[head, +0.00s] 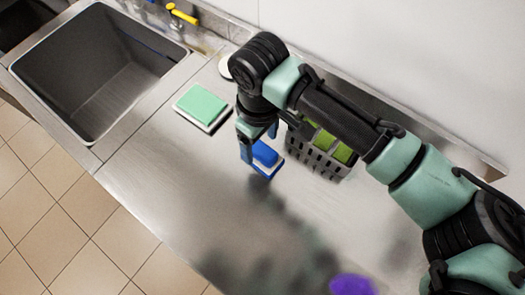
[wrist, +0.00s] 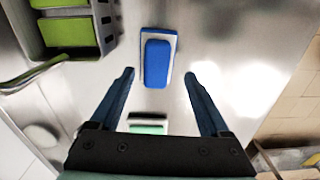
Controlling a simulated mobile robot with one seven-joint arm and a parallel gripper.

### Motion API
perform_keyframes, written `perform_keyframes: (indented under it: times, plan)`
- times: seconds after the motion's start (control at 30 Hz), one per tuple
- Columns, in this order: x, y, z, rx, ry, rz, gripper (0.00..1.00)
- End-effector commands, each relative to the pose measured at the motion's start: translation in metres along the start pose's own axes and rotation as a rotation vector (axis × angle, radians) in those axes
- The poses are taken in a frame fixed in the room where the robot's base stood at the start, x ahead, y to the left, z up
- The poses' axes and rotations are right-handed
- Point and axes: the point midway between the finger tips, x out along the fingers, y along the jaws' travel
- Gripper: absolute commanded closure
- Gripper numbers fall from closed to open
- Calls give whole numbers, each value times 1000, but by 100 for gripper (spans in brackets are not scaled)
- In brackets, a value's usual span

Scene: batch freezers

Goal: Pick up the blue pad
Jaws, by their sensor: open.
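The blue pad (head: 264,155) lies on a small white base on the steel counter, near the middle of the head view. In the wrist view the blue pad (wrist: 158,63) sits upper centre, just beyond the fingertips and between their lines. My gripper (wrist: 160,75) is open and empty, its two dark blue fingers apart on either side. In the head view my gripper (head: 258,133) hangs over the pad's upper left side and partly hides it. I cannot tell the exact height above the pad.
A green pad (head: 202,104) on a white base lies left of my gripper. A grey basket (head: 318,160) with green pads stands close on the right. A sink (head: 95,75) with a yellow-handled tap (head: 182,14) is at left. A purple item (head: 352,285) shows at the bottom.

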Motion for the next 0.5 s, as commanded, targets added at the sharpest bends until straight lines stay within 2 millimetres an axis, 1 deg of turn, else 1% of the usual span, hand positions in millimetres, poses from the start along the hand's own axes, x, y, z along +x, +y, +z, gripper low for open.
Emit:
perform_keyframes:
  times: [0.1,0.23,0.33,0.5]
  plan:
    - [17,5,3,2,-4,-1,20]
    - [35,4,2,1,-1,-1,20]
    - [40,4,2,0,1,-1,20]
    - [41,4,2,0,1,-1,20]
